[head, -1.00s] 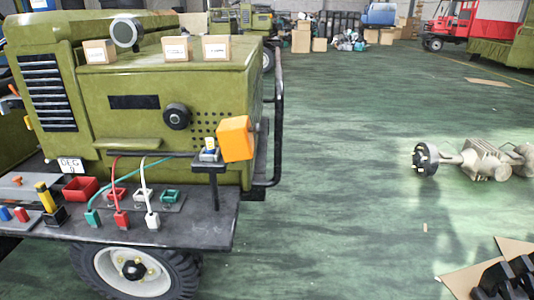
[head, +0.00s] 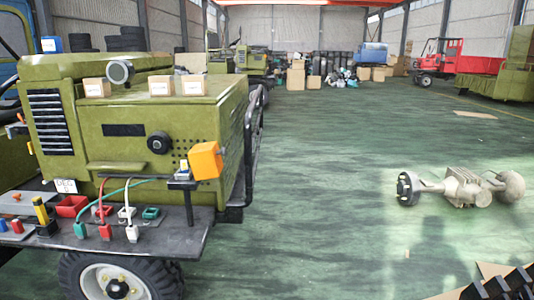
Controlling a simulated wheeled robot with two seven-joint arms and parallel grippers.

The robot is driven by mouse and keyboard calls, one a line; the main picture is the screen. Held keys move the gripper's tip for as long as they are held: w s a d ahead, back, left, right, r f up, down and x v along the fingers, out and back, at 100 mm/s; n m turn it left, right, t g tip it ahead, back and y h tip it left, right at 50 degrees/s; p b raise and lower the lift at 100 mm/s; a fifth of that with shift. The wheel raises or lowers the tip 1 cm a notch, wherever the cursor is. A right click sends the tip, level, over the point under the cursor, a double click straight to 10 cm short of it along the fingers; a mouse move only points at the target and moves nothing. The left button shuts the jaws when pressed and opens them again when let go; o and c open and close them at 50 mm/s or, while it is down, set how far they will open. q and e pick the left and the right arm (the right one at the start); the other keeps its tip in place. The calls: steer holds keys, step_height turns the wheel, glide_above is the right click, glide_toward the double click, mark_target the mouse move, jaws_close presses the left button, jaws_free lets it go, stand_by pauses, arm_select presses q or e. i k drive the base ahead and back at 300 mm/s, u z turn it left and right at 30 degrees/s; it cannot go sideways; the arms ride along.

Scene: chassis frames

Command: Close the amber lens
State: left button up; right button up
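The amber lens (head: 206,161) is an orange, box-like cover at the front right corner of the olive-green vehicle. It stands tilted to the right of a small lamp base (head: 182,174) with a blue and pale part on top, which is uncovered. The lens looks swung open to the side; its hinge is too small to make out. Neither of my grippers shows in the head view.
A dark shelf (head: 170,240) on the vehicle's front carries coloured connectors, cables and a yellow-handled part (head: 41,212). A black rail (head: 252,140) runs along the vehicle's right side. An axle assembly (head: 462,188) lies on the floor at right. Floor between is clear.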

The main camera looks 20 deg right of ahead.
mark_target(205, 159)
steer(key=z, duration=0.3)
steer(key=i, duration=1.15)
steer(key=u, duration=0.3)
steer(key=k, duration=0.55)
steer(key=u, duration=0.5)
steer(key=i, duration=0.85)
steer(key=z, duration=0.1)
